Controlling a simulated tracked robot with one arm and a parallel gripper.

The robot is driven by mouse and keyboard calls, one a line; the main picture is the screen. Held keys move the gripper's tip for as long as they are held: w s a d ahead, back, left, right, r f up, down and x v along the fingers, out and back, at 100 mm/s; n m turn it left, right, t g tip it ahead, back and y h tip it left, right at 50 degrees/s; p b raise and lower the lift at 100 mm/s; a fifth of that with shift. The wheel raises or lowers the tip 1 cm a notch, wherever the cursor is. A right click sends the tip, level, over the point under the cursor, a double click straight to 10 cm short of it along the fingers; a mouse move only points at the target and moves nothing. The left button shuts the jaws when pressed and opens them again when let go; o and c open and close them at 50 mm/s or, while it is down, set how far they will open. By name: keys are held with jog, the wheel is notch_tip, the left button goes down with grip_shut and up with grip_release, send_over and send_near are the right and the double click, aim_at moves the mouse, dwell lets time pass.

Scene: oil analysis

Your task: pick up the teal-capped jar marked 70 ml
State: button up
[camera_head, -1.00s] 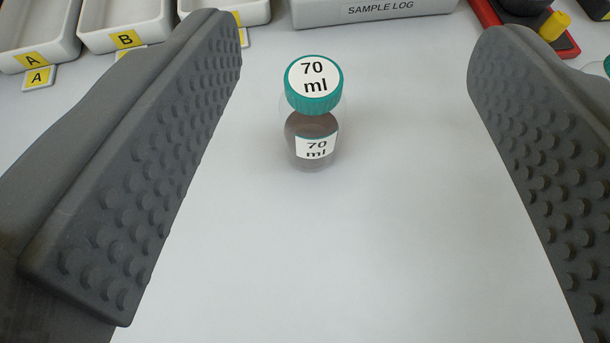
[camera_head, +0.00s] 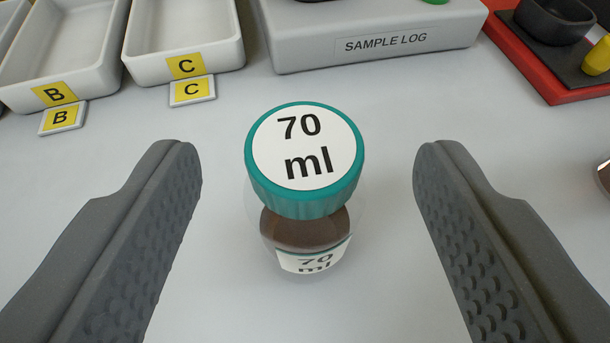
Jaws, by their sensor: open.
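The jar (camera_head: 304,228) stands upright on the pale table, with a teal cap and a white top label reading 70 ml. Its clear body holds dark brown liquid and has a second 70 ml label on the front. My gripper (camera_head: 308,165) is open, with one grey studded finger to the left of the jar and one to the right. Clear gaps show between the jar and both fingers. Nothing is held.
White trays B (camera_head: 62,60) and C (camera_head: 183,38) stand at the back left with yellow tags before them. A SAMPLE LOG block (camera_head: 372,50) is behind the jar. A red-edged stand (camera_head: 545,75) with dark and yellow parts is at the back right. The table around the jar is clear.

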aim_at(305, 130)
jog(key=shift+s+f+x, duration=0.1)
jog(key=shift+f+x, duration=0.1)
jog(key=shift+x, duration=0.85)
jog(key=shift+s+f+x, duration=0.1)
jog(key=shift+f+x, duration=0.05)
jog(key=shift+x, duration=0.85)
jog(key=shift+s+f+x, duration=0.1)
jog(key=shift+f+x, duration=0.1)
jog(key=shift+x, duration=0.85)
jog(key=shift+w, duration=0.25)
grip_shut()
jog(key=shift+s, duration=0.1)
jog(key=shift+r, duration=0.1)
